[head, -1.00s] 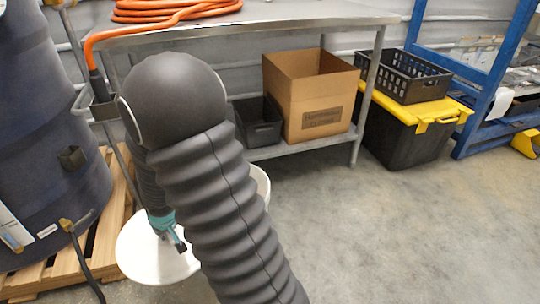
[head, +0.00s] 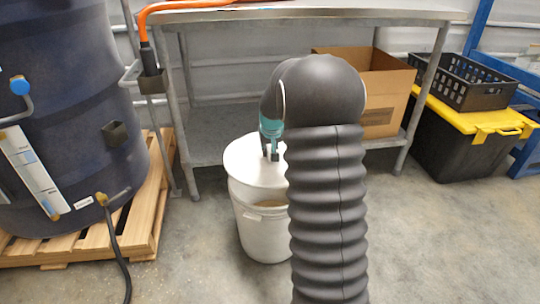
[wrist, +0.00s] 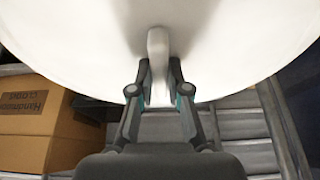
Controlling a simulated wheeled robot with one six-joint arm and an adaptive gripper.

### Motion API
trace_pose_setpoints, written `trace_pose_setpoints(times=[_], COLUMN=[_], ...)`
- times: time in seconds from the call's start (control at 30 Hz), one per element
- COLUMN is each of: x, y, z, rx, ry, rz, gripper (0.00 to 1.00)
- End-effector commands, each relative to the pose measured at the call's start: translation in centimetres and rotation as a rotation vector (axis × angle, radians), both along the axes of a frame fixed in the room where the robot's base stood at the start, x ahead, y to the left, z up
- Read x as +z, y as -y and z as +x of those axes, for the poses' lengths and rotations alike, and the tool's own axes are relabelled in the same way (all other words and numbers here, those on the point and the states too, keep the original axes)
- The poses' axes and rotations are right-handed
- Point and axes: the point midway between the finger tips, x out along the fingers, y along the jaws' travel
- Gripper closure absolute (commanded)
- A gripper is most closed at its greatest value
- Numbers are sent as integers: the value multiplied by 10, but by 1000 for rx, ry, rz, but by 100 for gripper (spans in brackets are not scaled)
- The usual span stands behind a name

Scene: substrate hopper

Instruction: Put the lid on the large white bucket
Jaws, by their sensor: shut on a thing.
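The large white bucket (head: 262,235) stands on the floor in front of the metal table. The round white lid (head: 243,165) is over its top in the head view. A brownish patch of the bucket's inside shows below the lid's near edge, so the opening is not fully covered. I cannot tell whether lid and rim touch. My arm hides the bucket's right side.
A dark blue drum (head: 60,110) on a wooden pallet (head: 140,215) stands at left, with a black hose (head: 117,250). The metal table (head: 300,15) is behind. A cardboard box (head: 388,95), black crate (head: 465,85) and yellow-lidded tote (head: 450,150) are at right. Floor in front is open.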

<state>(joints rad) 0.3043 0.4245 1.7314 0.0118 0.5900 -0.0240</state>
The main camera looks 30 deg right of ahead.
Motion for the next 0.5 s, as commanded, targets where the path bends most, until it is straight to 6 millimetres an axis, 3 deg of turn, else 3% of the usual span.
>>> trace_pose_setpoints(times=[0.27,0.5], x=[-7,-26], y=[3,3], z=[1,0], rx=[-4,-3], ry=[-1,-2], rz=[0,1], gripper=[100,100])
